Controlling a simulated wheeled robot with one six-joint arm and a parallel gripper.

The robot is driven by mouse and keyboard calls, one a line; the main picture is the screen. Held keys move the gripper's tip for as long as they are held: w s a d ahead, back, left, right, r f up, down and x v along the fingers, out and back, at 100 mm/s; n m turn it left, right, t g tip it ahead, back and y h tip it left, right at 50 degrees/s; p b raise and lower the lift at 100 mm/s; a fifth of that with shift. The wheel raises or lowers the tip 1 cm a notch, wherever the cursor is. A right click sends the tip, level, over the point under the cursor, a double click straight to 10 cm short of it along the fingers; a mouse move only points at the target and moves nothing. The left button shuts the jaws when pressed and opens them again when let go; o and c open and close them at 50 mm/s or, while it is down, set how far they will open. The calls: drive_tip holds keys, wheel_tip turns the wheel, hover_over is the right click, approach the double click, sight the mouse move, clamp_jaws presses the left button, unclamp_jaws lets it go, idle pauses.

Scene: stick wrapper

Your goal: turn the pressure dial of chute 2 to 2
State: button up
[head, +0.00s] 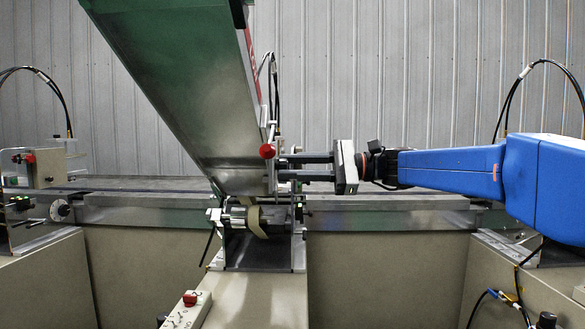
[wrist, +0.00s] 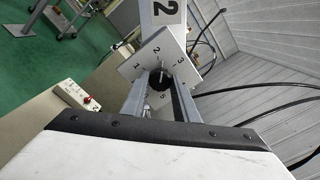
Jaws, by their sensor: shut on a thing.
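My gripper (wrist: 161,86) is shut on the knob, one finger on each side. In the head view my gripper (head: 282,168) reaches in from the right to the lower end of the sloping metal chute (head: 190,90); the dial's face is hidden there.
A red ball knob (head: 267,151) is close to my fingertips. A roller unit (head: 255,217) sits below them. A control box with a red button (head: 190,308) stands in front. Black cables (wrist: 265,105) loop beside my gripper, near a corrugated wall (wrist: 285,65).

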drive_tip(key=shift+n, duration=1.3)
drive_tip(key=o, duration=1)
drive_tip(key=shift+o, duration=0.2)
drive_tip(key=d, duration=1.7)
drive_tip(key=shift+s+d, duration=0.25)
drive_tip(key=shift+s, duration=0.05)
drive_tip(key=shift+f, duration=0.1)
